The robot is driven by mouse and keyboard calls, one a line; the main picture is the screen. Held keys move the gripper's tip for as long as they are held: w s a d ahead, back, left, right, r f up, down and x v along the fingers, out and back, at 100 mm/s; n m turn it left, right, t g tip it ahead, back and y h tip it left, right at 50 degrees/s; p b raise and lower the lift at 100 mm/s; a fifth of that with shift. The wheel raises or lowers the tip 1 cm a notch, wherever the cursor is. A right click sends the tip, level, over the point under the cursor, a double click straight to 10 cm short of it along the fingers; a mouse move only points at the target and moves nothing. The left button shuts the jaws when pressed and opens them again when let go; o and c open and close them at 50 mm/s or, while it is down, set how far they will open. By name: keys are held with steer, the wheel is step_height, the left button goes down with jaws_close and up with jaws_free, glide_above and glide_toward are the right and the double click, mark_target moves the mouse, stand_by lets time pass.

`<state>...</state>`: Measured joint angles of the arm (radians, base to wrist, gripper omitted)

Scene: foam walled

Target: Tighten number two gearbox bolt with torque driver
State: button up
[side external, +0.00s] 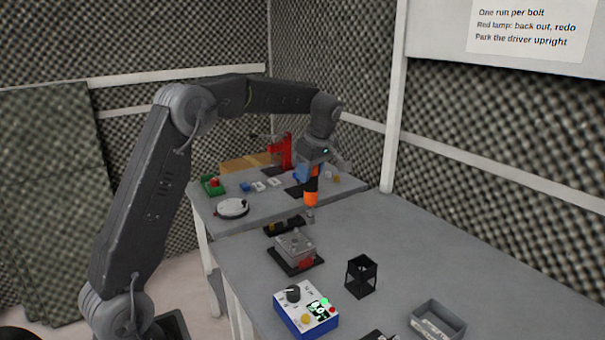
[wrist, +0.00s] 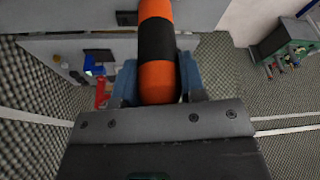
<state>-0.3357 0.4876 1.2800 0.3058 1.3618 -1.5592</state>
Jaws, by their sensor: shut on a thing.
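My gripper (side external: 311,176) is shut on the torque driver (side external: 311,199), which has an orange and black handle. The driver hangs upright, tip down, above and a little behind the gearbox (side external: 295,246). The tip looks apart from the gearbox. The gearbox is a grey block on a dark plate, with a red patch on its side. In the wrist view the driver's handle (wrist: 157,50) sits between my blue fingers (wrist: 158,85). The driver's tip is out of sight there. The bolts are too small to tell apart, so I cannot pick out number two.
A blue and white control box (side external: 306,311) with a knob and a green light stands in front. A black open stand (side external: 361,276) and a grey tray (side external: 437,321) are to the right. A red tool (side external: 281,152) stands on the back table. The right side of the near table is clear.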

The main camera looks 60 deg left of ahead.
mark_target(309, 197)
steer(key=shift+f, duration=3.85)
stand_by(1.7)
